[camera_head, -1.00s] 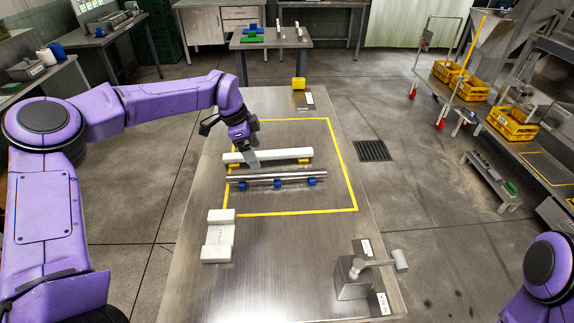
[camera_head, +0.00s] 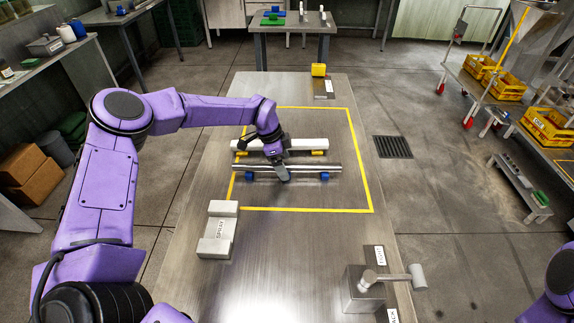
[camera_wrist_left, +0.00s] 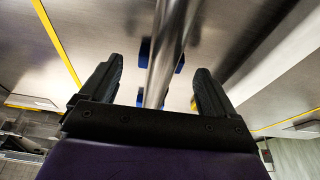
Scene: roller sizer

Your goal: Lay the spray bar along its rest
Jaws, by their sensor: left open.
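A long polished steel tube, which looks like the spray bar (camera_head: 318,167), lies across blue supports (camera_head: 325,176) inside the yellow outline on the metal table. A pale grey block labelled SPRAY, its rest (camera_head: 217,230), stands at the table's left side, nearer to me. My left gripper (camera_head: 282,178) is over the middle of the tube, pointing down. In the left wrist view the gripper (camera_wrist_left: 158,68) is open, and the tube (camera_wrist_left: 170,45) runs between its two fingers, apparently touching neither. My right gripper is out of view.
A white bar (camera_head: 305,143) on yellow supports lies just behind the tube. A grey fixture (camera_head: 362,290) with a pale-headed handle stands at the front right. A yellow block (camera_head: 318,70) sits at the far end. The table between the tube and its near edge is mostly clear.

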